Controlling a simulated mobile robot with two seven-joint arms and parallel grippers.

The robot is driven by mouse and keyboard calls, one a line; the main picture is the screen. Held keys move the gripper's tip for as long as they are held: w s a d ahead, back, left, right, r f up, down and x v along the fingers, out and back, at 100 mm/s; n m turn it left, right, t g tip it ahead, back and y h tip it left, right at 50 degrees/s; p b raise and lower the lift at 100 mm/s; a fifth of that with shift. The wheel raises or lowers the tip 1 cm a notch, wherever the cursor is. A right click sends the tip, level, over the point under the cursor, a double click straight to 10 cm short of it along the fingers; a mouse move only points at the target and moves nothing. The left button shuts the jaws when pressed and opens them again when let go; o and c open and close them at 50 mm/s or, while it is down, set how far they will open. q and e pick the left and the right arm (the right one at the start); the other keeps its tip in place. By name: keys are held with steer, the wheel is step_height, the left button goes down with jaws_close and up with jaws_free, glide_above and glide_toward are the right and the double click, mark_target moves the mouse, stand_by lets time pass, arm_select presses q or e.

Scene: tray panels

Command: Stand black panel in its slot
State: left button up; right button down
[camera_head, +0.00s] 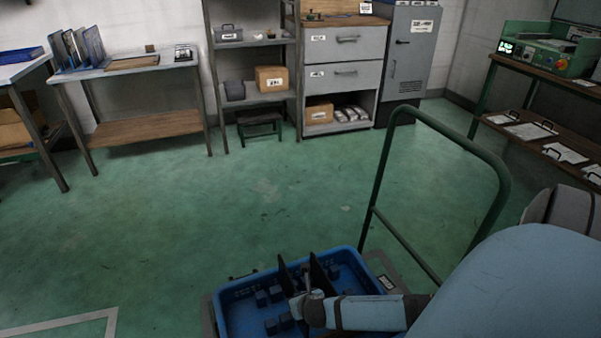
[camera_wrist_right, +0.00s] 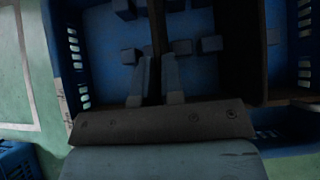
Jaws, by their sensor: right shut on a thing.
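A thin black panel (camera_head: 287,275) stands upright inside the blue tray (camera_head: 347,252). My right gripper (camera_head: 303,296) comes in from the right, low over the tray, and is shut on this panel. In the right wrist view the panel (camera_wrist_right: 155,35) shows nearly edge-on between the two fingers (camera_wrist_right: 154,80). Its lower edge is hidden, so I cannot tell whether it sits in a slot. Another dark panel (camera_head: 319,272) stands upright to its right, apart from it, and also shows in the right wrist view (camera_wrist_right: 236,45). My left gripper is not in view.
Small blue slot blocks (camera_head: 262,298) rise from the tray floor. The tray rests on a cart with a tall green handle (camera_head: 500,185). A table with several upright panels (camera_head: 82,48) stands at the back left. The green floor between is clear.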

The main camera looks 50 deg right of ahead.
steer(key=shift+f, duration=0.3)
steer(key=shift+f+b, duration=0.8)
steer(key=shift+f, duration=1.15)
steer(key=c, duration=1.2)
jaws_free()
steer(key=shift+o, duration=0.2)
